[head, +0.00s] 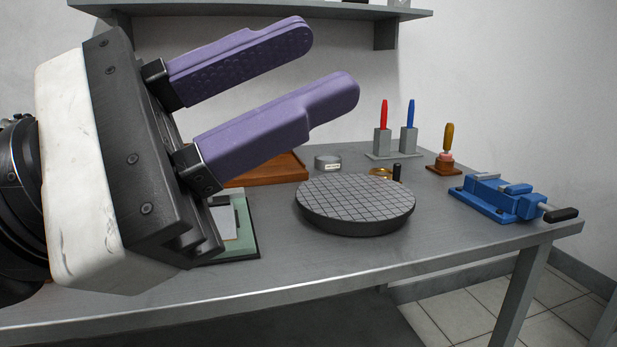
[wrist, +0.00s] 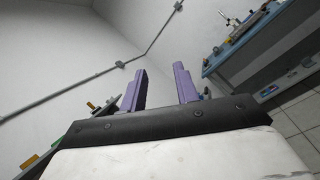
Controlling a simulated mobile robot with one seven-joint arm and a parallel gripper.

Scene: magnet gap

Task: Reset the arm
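My gripper (head: 335,62) is raised at the left of the head view, above the bench and near the camera. Its two purple fingers point to the upper right. They stand apart with nothing between them, so it is open and empty. The wrist view also shows my gripper (wrist: 163,78) with its purple fingers apart and only wall behind the gap. The grey metal bench (head: 330,265) lies below it. My gripper hides the left part of the bench.
A round grid-topped disc (head: 355,200) sits mid-bench. A blue vise (head: 505,198) is at the right edge. Red and blue-handled tools in a stand (head: 395,145), a small tin (head: 328,162), a brown tray (head: 270,172) and a clipboard (head: 235,235) lie around. A wall shelf (head: 250,10) is above.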

